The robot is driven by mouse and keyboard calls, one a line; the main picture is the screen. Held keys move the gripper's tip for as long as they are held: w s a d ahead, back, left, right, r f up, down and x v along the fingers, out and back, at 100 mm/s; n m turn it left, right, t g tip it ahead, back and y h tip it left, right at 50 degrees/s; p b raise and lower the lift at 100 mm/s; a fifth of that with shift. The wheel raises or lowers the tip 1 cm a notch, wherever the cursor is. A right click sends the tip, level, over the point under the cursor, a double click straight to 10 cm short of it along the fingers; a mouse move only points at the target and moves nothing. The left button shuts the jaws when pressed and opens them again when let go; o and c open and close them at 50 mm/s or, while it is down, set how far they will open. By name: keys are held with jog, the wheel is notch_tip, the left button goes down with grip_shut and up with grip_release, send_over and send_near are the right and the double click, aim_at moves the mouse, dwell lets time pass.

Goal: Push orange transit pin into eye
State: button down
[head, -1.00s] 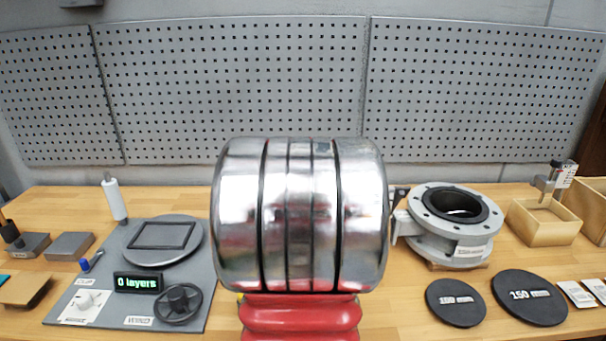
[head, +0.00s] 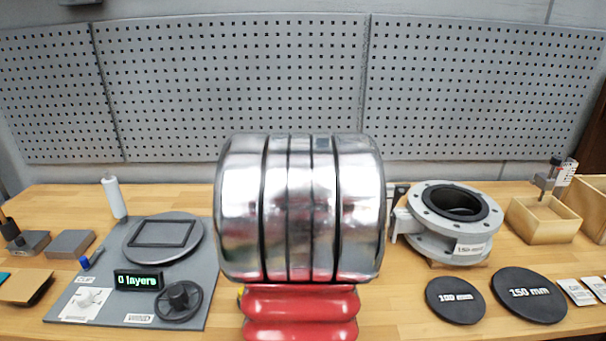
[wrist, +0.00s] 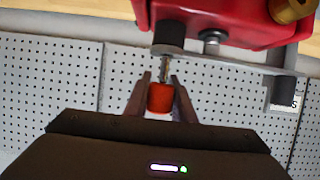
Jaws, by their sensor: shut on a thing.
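In the wrist view, the orange transit pin (wrist: 160,98) has an orange head and a bright metal shank. My gripper (wrist: 160,80) is shut on the orange head. The shank points away from the jaws, up the picture, and its far end meets or overlaps a dark round part (wrist: 168,37) below a red housing (wrist: 225,18). I cannot tell whether the shank tip is inside an eye. In the head view, my own arm covers the middle, and neither pin nor gripper shows.
A grey flanged valve body (head: 455,246) stands right of my arm. Black discs (head: 455,301) lie in front of it. A grey board (head: 110,300) with a display and handwheel lies on the left.

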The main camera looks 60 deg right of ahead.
jog(key=shift+f, duration=1.45)
jog(key=c, duration=1.4)
grip_release()
jog(key=shift+a, duration=0.1)
jog(key=v, duration=1.3)
jog(key=shift+s+a, duration=0.25)
jog(key=shift+a, duration=0.05)
jog(key=shift+x, duration=4.5)
jog(key=shift+r, duration=0.15)
